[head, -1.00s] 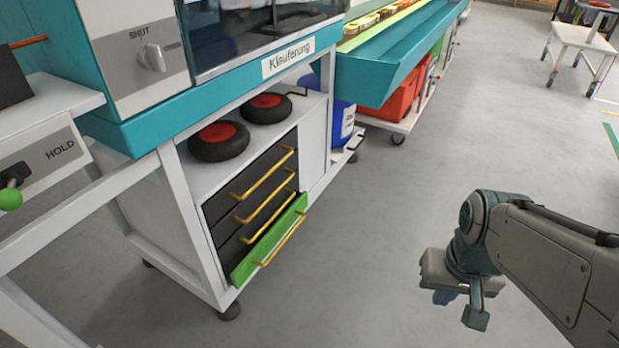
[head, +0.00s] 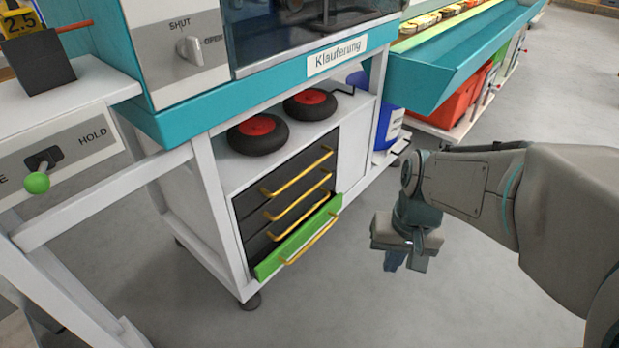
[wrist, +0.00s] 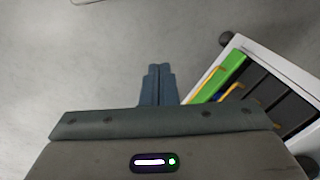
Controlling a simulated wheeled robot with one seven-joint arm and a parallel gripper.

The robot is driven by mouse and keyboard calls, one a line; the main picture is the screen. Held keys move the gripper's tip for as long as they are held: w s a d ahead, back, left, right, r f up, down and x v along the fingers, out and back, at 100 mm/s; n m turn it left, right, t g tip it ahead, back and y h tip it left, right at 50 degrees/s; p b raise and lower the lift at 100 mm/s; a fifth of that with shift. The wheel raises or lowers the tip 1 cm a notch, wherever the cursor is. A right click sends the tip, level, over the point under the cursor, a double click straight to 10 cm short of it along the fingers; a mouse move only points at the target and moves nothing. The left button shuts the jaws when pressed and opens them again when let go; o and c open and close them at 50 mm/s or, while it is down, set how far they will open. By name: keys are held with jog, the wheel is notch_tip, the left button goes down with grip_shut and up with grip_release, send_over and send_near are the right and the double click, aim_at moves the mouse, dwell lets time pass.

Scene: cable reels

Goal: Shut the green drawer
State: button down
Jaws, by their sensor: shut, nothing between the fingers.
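The green drawer (head: 271,264) is the lowest in a stack of dark drawers under the workbench. It stands out a little from the drawers above it and has a yellow bar handle (head: 312,240). In the wrist view the green drawer front (wrist: 233,68) is at the right, with something blue partly showing behind it. My gripper (head: 407,262) is to the right of the drawer in the head view, apart from it, pointing down over the floor. In the wrist view the fingers (wrist: 158,70) are together and empty.
Dark drawers (head: 285,185) with yellow handles sit above the green one. Two black and red wheels (head: 258,133) lie on the shelf over them. The bench's white leg (head: 222,220) stands left of the drawers. Grey floor (head: 340,300) is clear in front.

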jog(key=w+a+f+m+g+y+p, duration=0.2)
jog(key=w+a+f+m+g+y, duration=0.15)
jog(key=w+f, duration=0.35)
jog(key=m+t+y+p, duration=0.5)
jog(key=m+t+y, duration=0.7)
jog(key=m, duration=0.9)
send_near(308, 228)
jog(key=a+b, duration=0.1)
jog(key=w+a+t+h+b, duration=0.1)
jog(key=a, duration=0.1)
jog(key=a+t+h+b, duration=0.1)
jog(key=a+b, duration=0.1)
jog(key=shift+w+a+r, duration=0.25)
jog(key=shift+w+r, duration=0.05)
jog(key=shift+w, duration=0.05)
jog(key=shift+w+a+r, duration=0.1)
jog(key=shift+w+a, duration=0.3)
jog(key=shift+a, duration=0.1)
